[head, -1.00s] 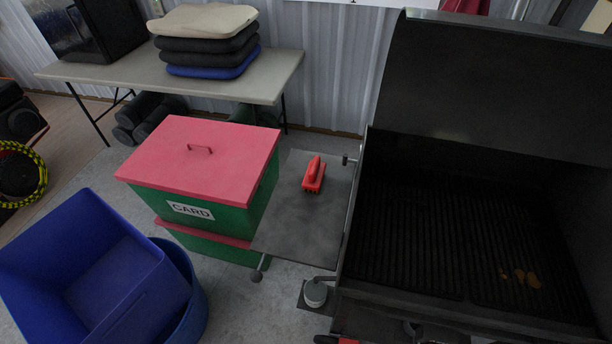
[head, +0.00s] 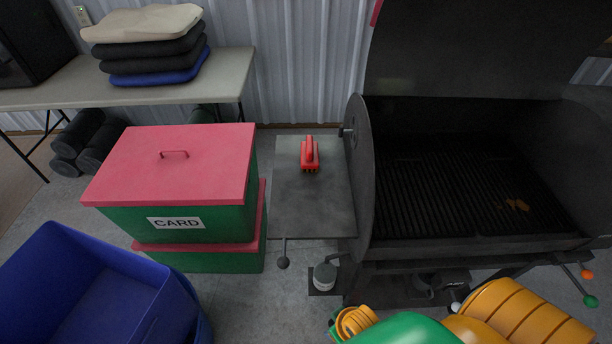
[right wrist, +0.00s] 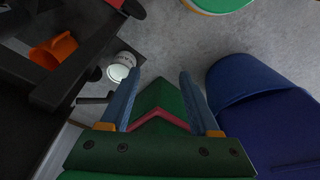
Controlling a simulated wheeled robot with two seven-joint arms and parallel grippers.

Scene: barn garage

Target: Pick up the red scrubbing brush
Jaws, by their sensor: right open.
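The red scrubbing brush (head: 310,157) lies on the grey side shelf (head: 312,210) of the grill, towards its back edge, in the head view. My right gripper (right wrist: 161,77) shows in the right wrist view with its two blue fingers apart and nothing between them. Behind the fingers in that view is the corner of a green box. The brush does not show in the right wrist view. My orange and green right arm (head: 480,325) shows at the bottom of the head view, with its gripper out of frame. My left gripper is in neither view.
The open black grill (head: 460,200) stands right of the shelf. Left are a red-lidded green box (head: 215,170) marked CARD and a blue bin (head: 75,285). A table (head: 228,75) with stacked cushions (head: 150,45) stands behind. A white tin (head: 325,277) sits below the shelf.

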